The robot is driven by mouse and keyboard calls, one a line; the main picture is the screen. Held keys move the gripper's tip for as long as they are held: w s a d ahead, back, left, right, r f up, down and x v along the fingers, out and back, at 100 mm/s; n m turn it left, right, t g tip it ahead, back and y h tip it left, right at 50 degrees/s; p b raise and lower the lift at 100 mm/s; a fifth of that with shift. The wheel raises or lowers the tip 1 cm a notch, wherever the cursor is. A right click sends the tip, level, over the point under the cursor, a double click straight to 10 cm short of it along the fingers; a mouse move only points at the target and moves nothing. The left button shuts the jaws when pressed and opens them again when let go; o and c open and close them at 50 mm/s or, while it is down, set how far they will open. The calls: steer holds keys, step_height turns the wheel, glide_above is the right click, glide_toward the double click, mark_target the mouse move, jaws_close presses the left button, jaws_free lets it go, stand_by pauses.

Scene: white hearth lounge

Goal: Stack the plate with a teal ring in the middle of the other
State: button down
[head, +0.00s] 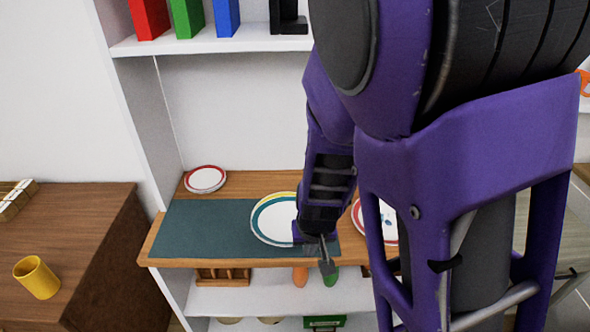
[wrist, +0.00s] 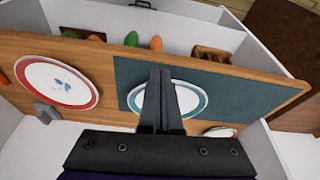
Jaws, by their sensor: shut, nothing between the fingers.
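A white plate with a teal ring (head: 272,222) lies on the dark teal mat. A yellow-ringed rim (head: 277,194) shows along its far edge, so it appears to lie on a second plate, mostly hidden beneath it. The teal-ringed plate also shows in the wrist view (wrist: 192,101), partly covered by my fingers; no yellow rim can be made out there. My gripper (head: 327,262) is shut and empty, at the plate's right and toward the board's front edge in the head view. In the wrist view its fingers (wrist: 160,76) overlap the plate; contact cannot be told.
The mat (head: 190,232) lies on a wooden shelf board. A small red-ringed plate (head: 205,179) is at its back left. A larger red-ringed plate (wrist: 57,82) lies beyond the mat, partly hidden by my arm in the head view. Lower shelves and an upper shelf (head: 215,44) enclose the space.

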steer(key=shift+w+a+f+b, duration=0.1)
steer(key=shift+w+f+b, duration=0.6)
steer(key=shift+w+f, duration=0.95)
steer(key=shift+w+a+f+b, duration=0.1)
steer(key=shift+w+f+b, duration=0.6)
steer(key=shift+w+f, duration=0.95)
steer(key=shift+s+f, duration=0.15)
steer(key=shift+f, duration=0.05)
steer(key=shift+w, duration=1.25)
steer(key=shift+s, duration=0.1)
